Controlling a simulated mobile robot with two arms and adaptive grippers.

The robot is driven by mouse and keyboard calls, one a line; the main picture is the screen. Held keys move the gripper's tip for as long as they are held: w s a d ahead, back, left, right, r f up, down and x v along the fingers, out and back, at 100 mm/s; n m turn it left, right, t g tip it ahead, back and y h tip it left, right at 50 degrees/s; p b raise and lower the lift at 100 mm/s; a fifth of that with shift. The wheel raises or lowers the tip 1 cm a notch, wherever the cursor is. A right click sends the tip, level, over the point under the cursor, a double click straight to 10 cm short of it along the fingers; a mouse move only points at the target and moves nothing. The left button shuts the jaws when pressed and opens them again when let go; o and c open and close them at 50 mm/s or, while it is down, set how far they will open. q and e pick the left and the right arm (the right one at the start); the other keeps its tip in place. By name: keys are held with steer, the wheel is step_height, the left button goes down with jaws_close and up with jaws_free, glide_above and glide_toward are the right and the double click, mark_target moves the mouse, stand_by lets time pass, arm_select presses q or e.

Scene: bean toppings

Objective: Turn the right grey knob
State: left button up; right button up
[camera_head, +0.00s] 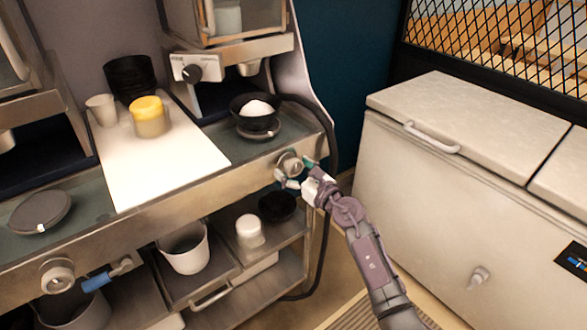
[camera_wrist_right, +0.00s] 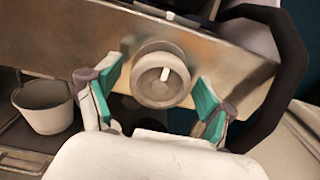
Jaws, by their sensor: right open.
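The right grey knob (camera_head: 290,164) is on the metal front panel of the counter, below the black bowl. In the right wrist view the knob (camera_wrist_right: 161,78) is round, with a pale raised grip tilted slightly off vertical. My right gripper (camera_head: 294,174) is at the knob. In the right wrist view its green-padded fingers (camera_wrist_right: 158,100) are spread, one on each side of the knob, with gaps between pads and knob. The left grey knob (camera_head: 58,276) is on the same panel at the lower left. My left gripper is not in view.
A black bowl with white contents (camera_head: 256,110) stands above the knob. A black hose (camera_head: 333,130) curves down right of the panel. A white chest freezer (camera_head: 440,190) stands at the right. Shelves below hold a white bucket (camera_head: 186,254) and a dark bowl (camera_head: 277,207).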

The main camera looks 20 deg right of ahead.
steer(key=shift+w, duration=0.1)
steer(key=c, duration=1.2)
steer(key=m+p, duration=0.3)
steer(key=shift+r, duration=0.15)
steer(key=m+p, duration=0.2)
steer(key=m, duration=0.3)
steer(key=m+p, duration=0.2)
steer(key=m, duration=0.3)
steer(key=m+p, duration=0.2)
steer(key=m, duration=0.4)
steer(key=shift+f, duration=0.2)
steer(key=shift+m, duration=0.4)
